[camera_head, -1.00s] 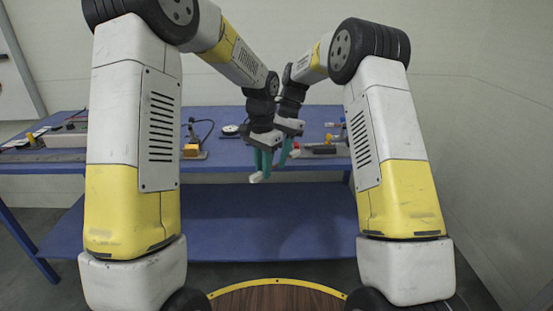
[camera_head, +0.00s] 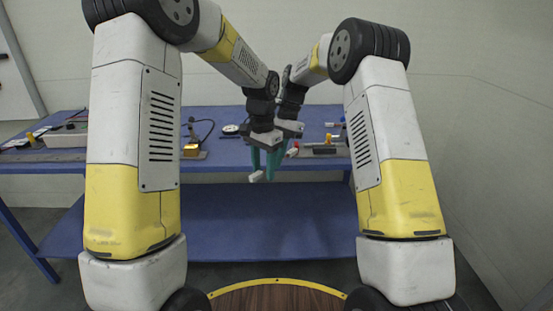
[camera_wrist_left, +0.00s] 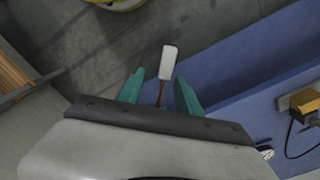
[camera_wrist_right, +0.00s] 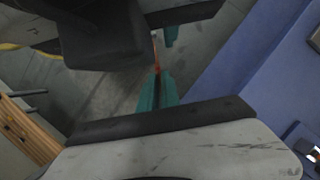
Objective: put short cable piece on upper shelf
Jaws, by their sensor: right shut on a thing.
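The short cable piece has a white end (camera_wrist_left: 168,62) and a thin reddish-brown length (camera_wrist_left: 160,95) in the left wrist view. Its white end also shows low in the head view (camera_head: 257,176). My left gripper (camera_wrist_left: 157,88) is open, its green fingers apart on either side of the piece. My right gripper (camera_wrist_right: 157,90) is shut on the piece; the reddish length runs up from its green fingers in the right wrist view. The grippers are close together, and the left partly hides the right in the head view. The upper shelf (camera_head: 225,160) is the blue bench top behind them.
A blue lower shelf (camera_head: 260,220) spans below. On the upper shelf are a yellow block device (camera_head: 192,150), a round disc (camera_head: 231,129), a grey fixture (camera_head: 322,149) at the right and equipment (camera_head: 65,137) at the left. Bare blue surface shows between them.

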